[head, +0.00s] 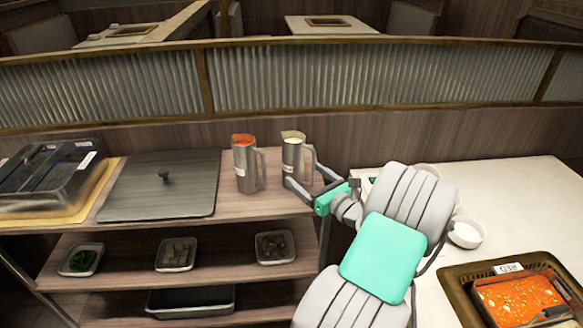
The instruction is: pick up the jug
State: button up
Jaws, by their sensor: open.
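Two metal jugs stand upright on the top of the wooden shelf unit. The left jug (246,168) holds a red sauce and has its handle on the right. The right jug (292,158) holds a pale, cream-coloured sauce, and its handle is at its right. My gripper (303,185) is open at the right jug, with its fingers reaching toward the jug's lower body and handle. One finger shows in front of the jug's base and the other near the handle. I cannot tell whether they touch it.
A dark flat lid (160,190) with a knob lies left of the jugs, beside a clear-lidded black container (42,172). Small dishes sit on the shelf below. A white table (520,190) at right bears white bowls (466,232) and a tray of red sauce (515,300). A corrugated partition (330,75) stands behind.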

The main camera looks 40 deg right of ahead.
aim_at(300, 168)
jog(key=w, duration=0.6)
jog(key=shift+w+d+r+p, duration=0.2)
jog(key=shift+w+d+p, duration=0.1)
jog(key=shift+w+d, duration=0.1)
jog(key=shift+c, duration=0.2)
grip_shut()
jog(key=shift+r, duration=0.1)
